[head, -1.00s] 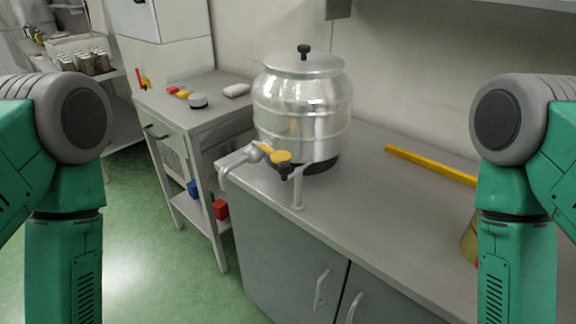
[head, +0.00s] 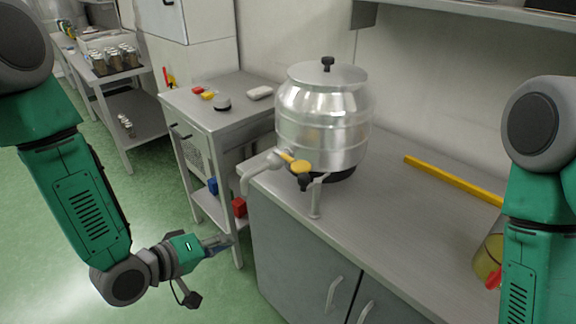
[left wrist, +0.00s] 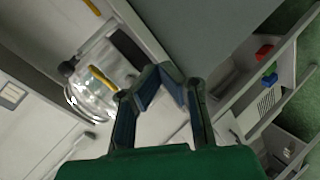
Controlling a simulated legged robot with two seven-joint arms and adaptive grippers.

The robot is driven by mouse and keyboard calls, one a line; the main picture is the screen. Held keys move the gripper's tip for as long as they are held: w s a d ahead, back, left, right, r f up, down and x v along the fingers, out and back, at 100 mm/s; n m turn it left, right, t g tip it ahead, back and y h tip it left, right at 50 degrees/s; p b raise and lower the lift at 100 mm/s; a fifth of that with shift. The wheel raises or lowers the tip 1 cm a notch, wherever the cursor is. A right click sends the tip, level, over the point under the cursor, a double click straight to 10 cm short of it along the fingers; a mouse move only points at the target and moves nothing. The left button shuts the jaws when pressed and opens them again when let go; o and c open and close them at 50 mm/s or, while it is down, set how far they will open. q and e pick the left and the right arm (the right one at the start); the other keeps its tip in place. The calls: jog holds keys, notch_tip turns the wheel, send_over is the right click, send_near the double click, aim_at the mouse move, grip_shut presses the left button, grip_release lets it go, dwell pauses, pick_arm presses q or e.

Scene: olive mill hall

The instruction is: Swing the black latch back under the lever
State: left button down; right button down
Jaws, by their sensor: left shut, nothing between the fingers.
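A shiny metal tank (head: 322,115) stands on the counter's left end, with a pale tap (head: 258,165) pointing left. The yellow lever (head: 293,160) lies on the tap and ends in a yellow disc. The small black latch (head: 304,181) shows just below this disc; its exact angle is too small to tell. My left gripper (head: 226,241) is shut and empty, below and left of the tap, clear of the counter. In the left wrist view its fingers (left wrist: 172,75) close together, with the tank (left wrist: 88,88) beyond to the left. My right gripper is outside the views.
A grey cart (head: 190,110) stands left of the counter, with small items on top and a blue box (head: 213,186) and red box (head: 239,207) below. A yellow bar (head: 452,181) lies on the counter (head: 395,205). A yellowish container (head: 487,257) stands at right. Green floor is open at left.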

pick_arm(q)
jog(key=w+d+r+t+h, duration=0.1)
jog(key=w+r+h, duration=0.1)
jog(key=r, duration=0.4)
jog(key=w+d+r+n+t+h+p, duration=0.1)
jog(key=w+r+h, duration=0.1)
jog(key=r, duration=0.4)
jog(key=shift+w+n+t, duration=0.3)
jog(key=shift+w, duration=0.05)
jog(key=w+d+f+p, duration=0.1)
jog(key=w+d, duration=0.4)
jog(key=d, duration=0.5)
jog(key=shift+d+p, duration=0.2)
jog(key=shift+p, duration=0.1)
jog(key=shift+a+f, duration=0.1)
